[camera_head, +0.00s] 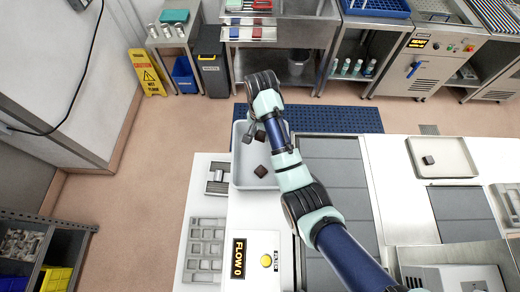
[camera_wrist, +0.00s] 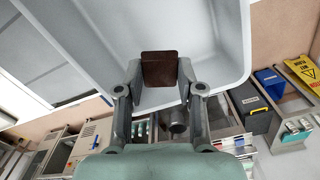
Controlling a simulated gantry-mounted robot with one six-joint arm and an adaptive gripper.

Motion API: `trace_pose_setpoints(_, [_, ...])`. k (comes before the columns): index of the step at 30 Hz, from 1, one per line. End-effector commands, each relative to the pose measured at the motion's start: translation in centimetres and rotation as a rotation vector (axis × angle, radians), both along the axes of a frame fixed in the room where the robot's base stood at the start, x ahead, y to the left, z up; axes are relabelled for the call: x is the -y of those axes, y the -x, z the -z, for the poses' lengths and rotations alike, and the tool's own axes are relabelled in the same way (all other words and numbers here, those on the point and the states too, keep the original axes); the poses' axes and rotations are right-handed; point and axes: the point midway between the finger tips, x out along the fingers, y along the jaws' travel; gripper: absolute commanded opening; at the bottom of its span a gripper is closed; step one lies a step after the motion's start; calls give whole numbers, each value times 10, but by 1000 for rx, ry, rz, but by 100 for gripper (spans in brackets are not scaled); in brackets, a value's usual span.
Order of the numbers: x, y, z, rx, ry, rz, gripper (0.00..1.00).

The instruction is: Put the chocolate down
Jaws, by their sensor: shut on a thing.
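My gripper (camera_head: 251,134) is over the back part of the light grey tray (camera_head: 241,178) in the head view. In the wrist view its two fingers (camera_wrist: 160,84) are shut on a dark brown square chocolate (camera_wrist: 160,66). The pale tray (camera_wrist: 215,30) lies beyond the chocolate there. In the head view a dark piece (camera_head: 260,136) shows at the fingertips, partly hidden by my arm. Another brown piece (camera_head: 261,171) is in the tray. I cannot tell the gap between the held chocolate and the tray floor.
A pocketed mould (camera_head: 204,250) and a FLOW panel (camera_head: 238,258) are on the white table at front left. A grey belt (camera_head: 333,166) runs right of the tray, under my arm. A second tray (camera_head: 452,168) with a small dark block (camera_head: 428,160) stands further right.

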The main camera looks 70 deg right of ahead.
Motion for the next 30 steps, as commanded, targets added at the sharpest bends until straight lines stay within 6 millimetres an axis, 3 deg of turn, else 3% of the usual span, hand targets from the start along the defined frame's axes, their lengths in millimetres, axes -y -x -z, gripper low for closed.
trace_pose_setpoints(4, [1, 2, 6, -2, -2, 6, 16])
trace_pose_setpoints(9, [0, 2, 34, -2, -3, 4, 16])
trace_pose_setpoints(14, [1, 1, 42, -1, 0, 3, 16])
trace_pose_setpoints(21, [0, 1, 78, -1, -1, 2, 16])
trace_pose_setpoints(30, [0, 1, 82, 0, 0, 2, 16])
